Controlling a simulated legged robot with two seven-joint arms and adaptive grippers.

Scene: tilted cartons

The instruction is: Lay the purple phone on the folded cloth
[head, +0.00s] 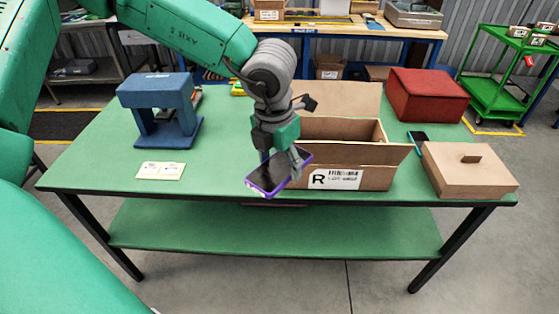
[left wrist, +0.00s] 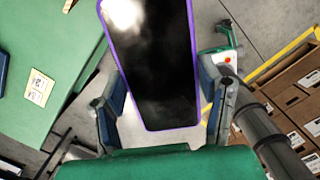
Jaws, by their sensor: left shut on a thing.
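The purple phone (head: 270,177) has a dark screen and a purple rim. My left gripper (head: 285,160) is shut on it and holds it tilted in the air, in front of the open carton near the table's front edge. In the left wrist view the phone (left wrist: 152,65) sits between the two fingers of my left gripper (left wrist: 165,110), with table and floor behind it. I cannot make out a folded cloth for certain. A flat pale yellow piece with printed marks (head: 160,171) lies on the table's left part. My right gripper is not in view.
An open carton (head: 350,178) with raised flaps stands on the green table (head: 95,165). A blue stand (head: 158,105) is at the left. At the right are a red box (head: 427,95), a closed brown box (head: 468,170) and another phone (head: 418,137). The left front tabletop is mostly clear.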

